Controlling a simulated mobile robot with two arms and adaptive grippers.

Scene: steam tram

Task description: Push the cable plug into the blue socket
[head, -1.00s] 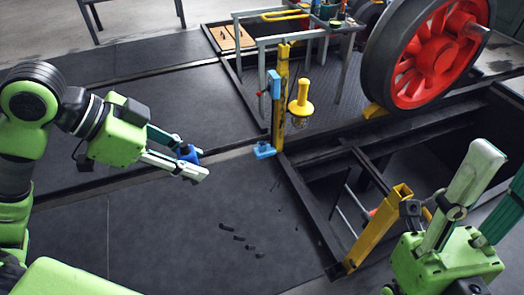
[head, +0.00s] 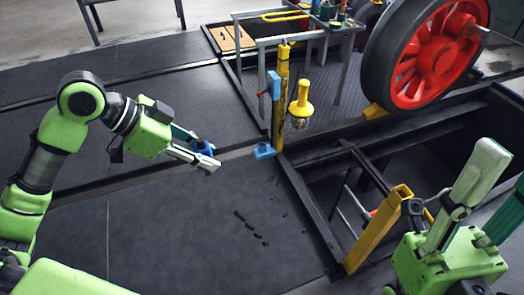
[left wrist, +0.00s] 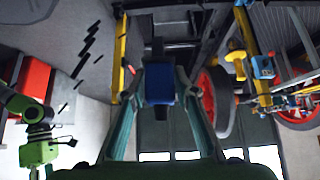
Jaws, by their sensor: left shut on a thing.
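The blue cable plug (head: 203,143) is between the fingers of my left gripper (head: 207,154), which is shut on it. In the left wrist view the plug (left wrist: 159,84) sits between both fingertips. The blue socket (head: 264,150) is at the foot of the yellow post, to the right of the plug and apart from it, with a clear gap. My right gripper (head: 503,172) is at the right edge, fingers spread and nothing seen between them; one finger runs out of view. I cannot make out the cable itself.
A yellow post (head: 281,100) carries a blue box (head: 274,85) and a yellow lamp (head: 301,104). An open pit lies right of the socket, with a yellow beam (head: 378,230). A red wheel (head: 440,55) stands behind. Several short dark marks (head: 250,227) show over the clear floor.

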